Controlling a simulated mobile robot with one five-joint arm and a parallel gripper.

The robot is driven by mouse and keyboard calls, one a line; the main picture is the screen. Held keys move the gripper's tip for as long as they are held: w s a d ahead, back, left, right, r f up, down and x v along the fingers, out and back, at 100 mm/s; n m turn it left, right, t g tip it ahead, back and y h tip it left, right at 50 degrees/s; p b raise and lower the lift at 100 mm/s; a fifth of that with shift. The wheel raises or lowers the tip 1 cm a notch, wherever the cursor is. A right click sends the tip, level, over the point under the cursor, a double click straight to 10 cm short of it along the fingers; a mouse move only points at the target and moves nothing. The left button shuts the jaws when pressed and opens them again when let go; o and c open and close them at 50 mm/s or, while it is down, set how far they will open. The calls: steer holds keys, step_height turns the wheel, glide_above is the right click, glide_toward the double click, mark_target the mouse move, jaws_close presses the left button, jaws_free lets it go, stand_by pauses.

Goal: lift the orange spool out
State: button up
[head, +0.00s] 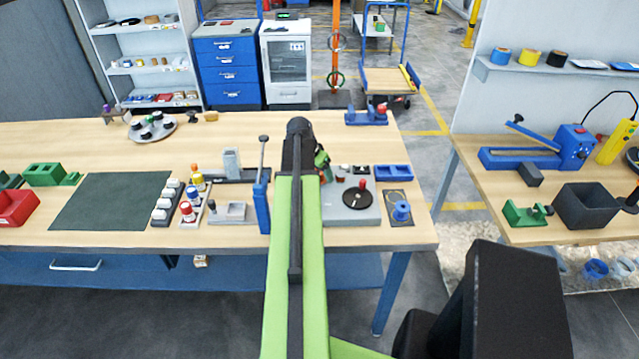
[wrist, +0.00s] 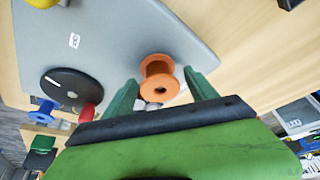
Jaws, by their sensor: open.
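The orange spool (wrist: 158,68) shows in the wrist view, near the edge of a grey board (wrist: 120,35). I see its top flange and hole, so it looks upright, on a peg or not I cannot tell. My gripper (wrist: 160,79) is open, with one green finger on each side of the spool. I cannot tell whether either finger touches it. In the head view my gripper (head: 322,163) is partly hidden behind my arm, and I cannot make out the orange spool there. The grey board (head: 345,217) lies at the front right of the wooden table.
A blue spool (head: 401,210) stands on a dark mat to the right. A blue upright post (head: 262,205) stands left of my arm. A blue tray (head: 394,172) lies behind the mat.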

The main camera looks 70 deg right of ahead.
jaws_close()
stand_by(0.4)
steer(key=shift+r+p, duration=0.6)
steer(key=shift+p, duration=0.2)
steer(key=r+p, duration=0.4)
steer(key=shift+s, duration=0.3)
steer(key=s+d+r+p, duration=0.1)
steer(key=s+r+p, duration=0.4)
steer(key=s, duration=0.6)
steer(key=shift+r+p, duration=0.4)
steer(key=shift+d, duration=0.1)
